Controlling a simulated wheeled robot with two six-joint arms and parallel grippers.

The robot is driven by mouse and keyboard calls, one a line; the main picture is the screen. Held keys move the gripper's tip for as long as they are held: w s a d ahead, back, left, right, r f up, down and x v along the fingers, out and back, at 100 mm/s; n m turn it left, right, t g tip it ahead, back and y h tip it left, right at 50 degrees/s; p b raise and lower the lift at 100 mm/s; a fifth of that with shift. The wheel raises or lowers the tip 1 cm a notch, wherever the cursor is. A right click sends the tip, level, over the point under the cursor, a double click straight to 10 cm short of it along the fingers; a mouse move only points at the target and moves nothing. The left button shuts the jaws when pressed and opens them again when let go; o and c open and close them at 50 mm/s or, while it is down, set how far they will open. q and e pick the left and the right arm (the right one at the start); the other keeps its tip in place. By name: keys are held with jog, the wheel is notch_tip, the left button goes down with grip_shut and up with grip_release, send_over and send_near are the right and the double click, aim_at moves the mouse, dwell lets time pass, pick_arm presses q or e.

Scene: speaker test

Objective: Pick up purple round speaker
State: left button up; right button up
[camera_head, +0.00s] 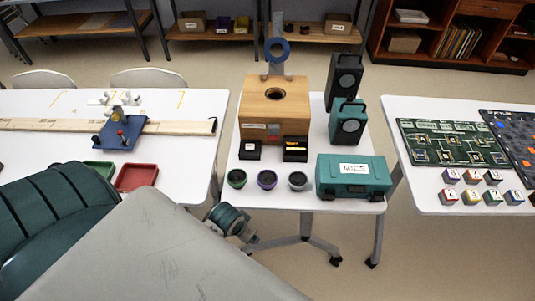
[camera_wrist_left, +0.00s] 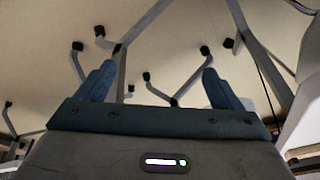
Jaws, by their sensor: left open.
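The purple round speaker (camera_head: 267,180) is a small dark disc with a purple rim. It sits on the near part of the middle white table, between a green-rimmed round speaker (camera_head: 237,179) and a grey-rimmed one (camera_head: 298,181). My left gripper (camera_wrist_left: 158,76) shows in the left wrist view with its two blue fingers wide apart and nothing between them. Behind them are only floor and table legs, and the speaker is not in that view. In the head view I cannot make out the left fingers. My right gripper is in neither view.
A teal case (camera_head: 353,176) stands right of the round speakers. Two small black boxes (camera_head: 250,150) (camera_head: 295,149), a wooden box (camera_head: 274,105) and two upright speakers (camera_head: 348,122) (camera_head: 343,80) stand behind. A red tray (camera_head: 136,177) lies on the left table.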

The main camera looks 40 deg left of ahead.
pick_arm(q)
notch_tip(320, 180, up, 9)
jog(key=w+p, duration=0.1)
jog(key=w, duration=0.1)
jog(key=m+h+p, duration=0.1)
jog(key=m+p, duration=0.1)
send_near(267, 178)
jog(key=shift+t, duration=0.4)
jog(key=x, duration=0.5)
jog(key=shift+s+d+f, duration=0.15)
jog(key=shift+s+f, duration=0.05)
jog(key=shift+f, duration=0.15)
jog(key=p+x, duration=0.2)
jog(key=x, duration=0.1)
jog(key=shift+w+f, duration=0.15)
jog(key=shift+f, duration=0.25)
jog(key=shift+w+f, duration=0.25)
jog(key=shift+f, duration=0.35)
jog(key=shift+c, duration=0.5)
